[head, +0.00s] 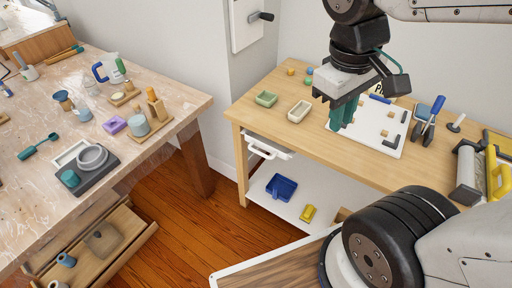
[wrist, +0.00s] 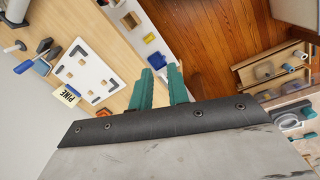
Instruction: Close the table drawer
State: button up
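A white drawer (head: 272,146) sits under the left end of the right-hand wooden table (head: 236,110). It sticks out a little from below the tabletop, and a white bar handle (head: 262,153) is on its front.
A wooden drawer (head: 135,240) under the left workbench (head: 190,108) is pulled out with several items inside. A white board (head: 390,142) and small trays lie on the right table. A blue bin (head: 281,186) stands on its lower shelf. Wooden floor (head: 205,225) is clear between the tables.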

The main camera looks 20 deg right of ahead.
jog(key=w+d+f+n+g+h, duration=0.25)
jog(key=w+f+n+h, duration=0.25)
jog(key=w+n, duration=0.4)
jog(key=n+t+h, duration=0.7)
jog(key=n+h, duration=0.1)
jog(key=n, duration=1.4)
send_over(258, 153)
jog(key=s+a, duration=0.1)
jog(key=s, duration=0.4)
notch_tip(258, 153, down, 21)
jog(key=w+a+f+n+t+y, duration=0.1)
jog(key=a+f+n+t, duration=0.1)
jog(key=f+n, duration=0.35)
jog(key=a+f+n+t+y, duration=0.1)
jog(key=a+f+n+t, duration=0.25)
jog(key=f, duration=0.35)
jog(key=shift+n+g, duration=0.3)
jog(key=shift+g, duration=0.1)
jog(key=x, duration=0.8)
jog(key=shift+s+d+r, duration=0.15)
jog(key=shift+d+r, duration=0.05)
jog(key=shift+d, duration=0.05)
grip_shut()
